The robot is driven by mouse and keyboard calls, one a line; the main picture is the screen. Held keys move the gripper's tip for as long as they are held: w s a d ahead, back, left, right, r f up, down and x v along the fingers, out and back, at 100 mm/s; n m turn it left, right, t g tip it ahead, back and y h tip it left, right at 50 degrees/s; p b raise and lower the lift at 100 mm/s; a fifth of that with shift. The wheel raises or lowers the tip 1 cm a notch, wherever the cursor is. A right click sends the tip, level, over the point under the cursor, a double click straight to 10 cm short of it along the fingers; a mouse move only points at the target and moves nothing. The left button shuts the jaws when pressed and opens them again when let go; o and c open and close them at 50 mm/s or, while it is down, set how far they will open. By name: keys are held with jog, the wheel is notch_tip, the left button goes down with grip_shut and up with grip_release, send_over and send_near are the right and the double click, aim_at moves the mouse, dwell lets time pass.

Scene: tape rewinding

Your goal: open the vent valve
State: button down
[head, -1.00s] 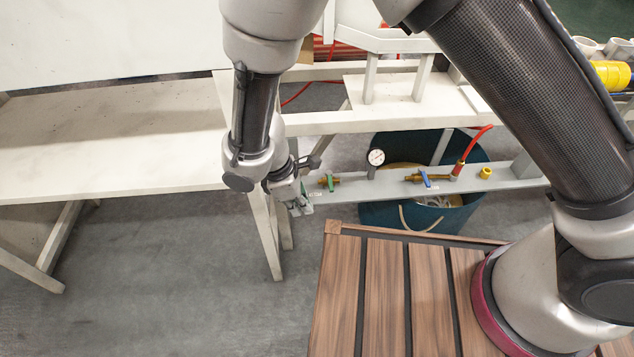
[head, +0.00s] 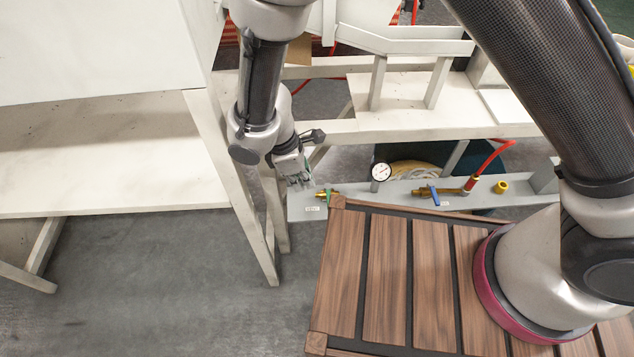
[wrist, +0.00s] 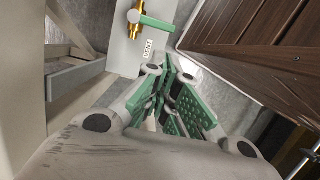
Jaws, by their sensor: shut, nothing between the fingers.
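The vent valve is a brass fitting (head: 322,193) with a green lever (head: 329,197) at the left end of a grey rail (head: 400,200). In the wrist view the green lever (wrist: 158,23) lies crosswise to the right of the brass body (wrist: 133,20), above a "VENT" label (wrist: 149,47). My gripper (head: 304,183) is just left of the valve in the head view, apart from the lever as far as I can tell. In the wrist view my gripper (wrist: 168,78) is shut and empty, its green-padded fingers below the label and lever.
A white table leg (head: 245,215) is close left of my gripper. Brown wooden slats (head: 385,280) lie in front.

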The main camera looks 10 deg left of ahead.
jog(key=shift+w, duration=0.35)
jog(key=x, duration=1)
dwell(0.4)
